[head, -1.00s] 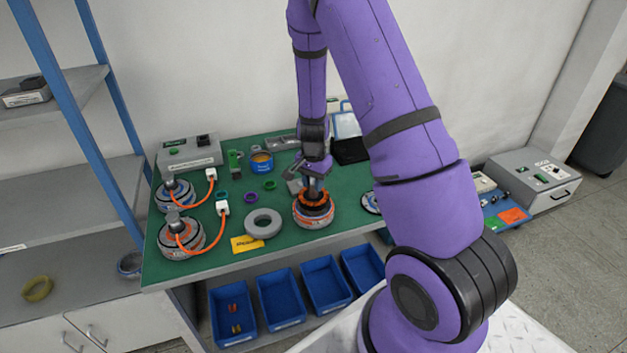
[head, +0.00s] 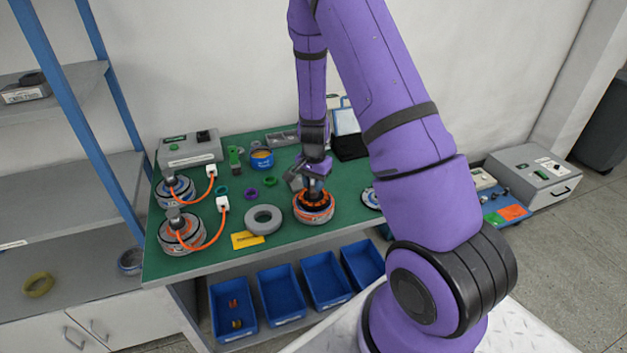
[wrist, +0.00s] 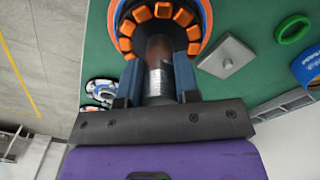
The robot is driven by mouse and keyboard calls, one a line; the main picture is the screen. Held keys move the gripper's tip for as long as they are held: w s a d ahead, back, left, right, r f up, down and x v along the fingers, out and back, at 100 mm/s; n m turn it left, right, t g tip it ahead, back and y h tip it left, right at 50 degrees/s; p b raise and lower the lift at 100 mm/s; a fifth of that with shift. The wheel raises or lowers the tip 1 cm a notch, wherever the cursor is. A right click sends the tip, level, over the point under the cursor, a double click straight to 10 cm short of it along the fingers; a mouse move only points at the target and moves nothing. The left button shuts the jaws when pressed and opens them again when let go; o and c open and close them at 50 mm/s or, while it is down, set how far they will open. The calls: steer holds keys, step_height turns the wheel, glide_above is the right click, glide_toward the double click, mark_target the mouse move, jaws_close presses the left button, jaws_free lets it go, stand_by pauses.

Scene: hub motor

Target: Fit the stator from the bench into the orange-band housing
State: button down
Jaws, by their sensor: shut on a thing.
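The housing (head: 314,217) with an orange band stands on the green bench, below my gripper. The stator (head: 314,201), a ring of orange coils around a dark core, sits down in the housing's opening; in the wrist view its orange coils (wrist: 126,29) show inside the housing's rim (wrist: 205,14). My gripper (wrist: 158,80) is shut on the stator's central post, one finger on each side. Whether the stator is fully seated is hidden by the gripper and the viewing angle.
Two motors with orange cables (head: 181,233) stand at the bench's left. A grey square plate (wrist: 227,56) lies close to the housing. Blue bins (head: 281,293) are below the bench.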

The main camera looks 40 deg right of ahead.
steer(key=shift+f, duration=0.2)
stand_by(0.3)
steer(key=shift+f, duration=0.6)
steer(key=shift+f, duration=0.1)
steer(key=shift+f, duration=0.45)
steer(key=shift+f, duration=0.15)
stand_by(1.0)
stand_by(0.4)
steer(key=c, duration=0.8)
jaws_free()
steer(key=shift+o, duration=0.2)
